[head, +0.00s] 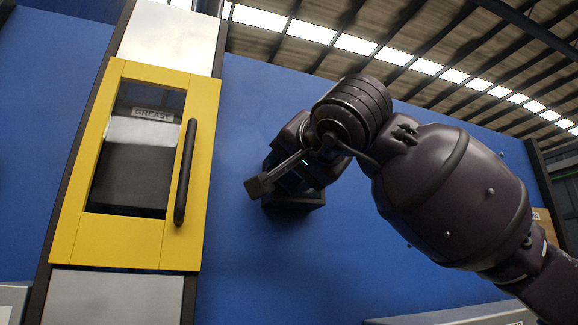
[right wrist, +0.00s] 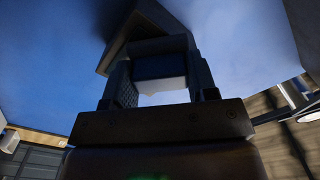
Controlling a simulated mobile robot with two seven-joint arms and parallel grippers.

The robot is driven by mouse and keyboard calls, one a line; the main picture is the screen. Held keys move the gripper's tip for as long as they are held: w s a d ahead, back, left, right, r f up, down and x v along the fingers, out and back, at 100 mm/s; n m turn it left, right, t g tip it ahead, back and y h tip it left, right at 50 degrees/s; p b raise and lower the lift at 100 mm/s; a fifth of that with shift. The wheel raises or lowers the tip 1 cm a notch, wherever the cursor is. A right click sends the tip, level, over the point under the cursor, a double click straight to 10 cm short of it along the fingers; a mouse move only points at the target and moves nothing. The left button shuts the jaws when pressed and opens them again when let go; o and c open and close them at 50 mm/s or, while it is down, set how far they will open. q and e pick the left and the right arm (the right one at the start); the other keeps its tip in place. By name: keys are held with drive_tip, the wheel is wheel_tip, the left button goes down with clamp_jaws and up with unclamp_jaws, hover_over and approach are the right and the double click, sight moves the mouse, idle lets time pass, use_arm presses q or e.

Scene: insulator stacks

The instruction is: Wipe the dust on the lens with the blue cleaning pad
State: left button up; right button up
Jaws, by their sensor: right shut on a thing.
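My right gripper (head: 290,178) reaches to the blue wall in the head view, seen from behind and partly covered by my own wrist. In the right wrist view its two fingers are shut on a blue block (right wrist: 160,66), which looks like the cleaning pad. A dark box-like housing (head: 296,202) sits on the wall right at the gripper. Its dark edge (right wrist: 118,38) shows just beyond the pad in the right wrist view. Whether the pad touches it, I cannot tell. The lens face and any dust are hidden. My left gripper is not in view.
A yellow-framed cabinet door (head: 195,240) with a dark vertical handle (head: 185,172) and a window labelled GREASE stands left of my right gripper. The blue wall (head: 240,120) between them is clear. Grey surfaces (head: 470,316) show at the bottom right.

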drive_tip(key=d, duration=0.1)
drive_tip(key=w+d, duration=0.1)
drive_tip(key=d, duration=0.1)
drive_tip(key=shift+w+d+r, duration=0.1)
drive_tip(key=shift+w+d, duration=0.2)
drive_tip(key=shift+d, duration=0.25)
drive_tip(key=shift+w+d+r, duration=0.1)
drive_tip(key=shift+w+d, duration=0.2)
drive_tip(key=shift+d, duration=0.25)
drive_tip(key=shift+d+b, duration=0.1)
drive_tip(key=shift+b, duration=0.2)
drive_tip(key=shift+s+a, duration=0.1)
drive_tip(key=shift+a, duration=0.1)
